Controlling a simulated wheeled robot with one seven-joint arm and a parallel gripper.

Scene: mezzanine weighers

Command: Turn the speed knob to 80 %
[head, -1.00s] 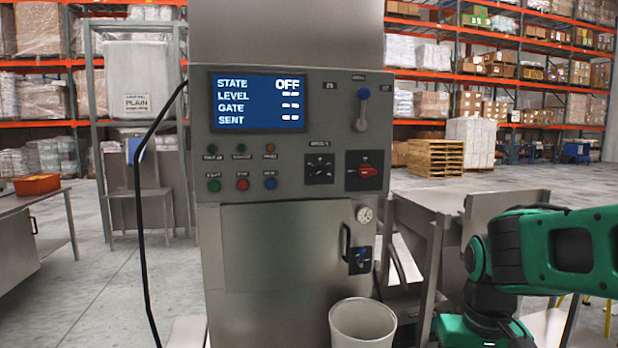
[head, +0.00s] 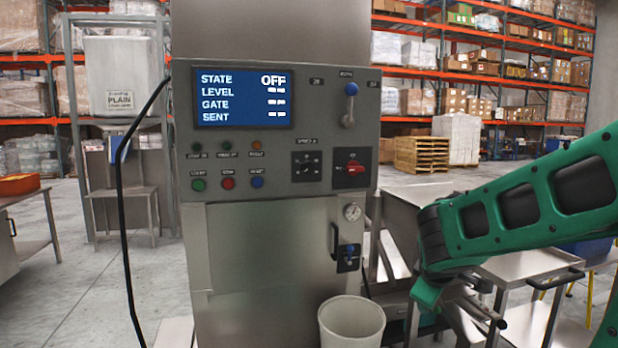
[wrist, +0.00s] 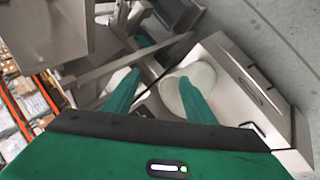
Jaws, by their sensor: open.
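The speed knob (head: 307,167) is a small black dial on a square black plate, under a "SPEED %" label on the grey control panel (head: 225,150). Its pointer setting is too small to read. The blue screen (head: 242,98) reads STATE OFF, with dashes for LEVEL, GATE and SENT. My gripper (wrist: 158,78) is open and empty, its two green fingers spread in the wrist view. In the head view my arm reaches in from the right, with its end low beside the machine, well away from the knob. The knob is not seen in the wrist view.
A red rotary switch (head: 352,169) sits right of the knob, and a blue-tipped lever (head: 350,105) above it. Coloured buttons lie to the left. A white bin (head: 350,322) stands below the panel. A steel table (head: 530,268) is at right. The space before the panel is clear.

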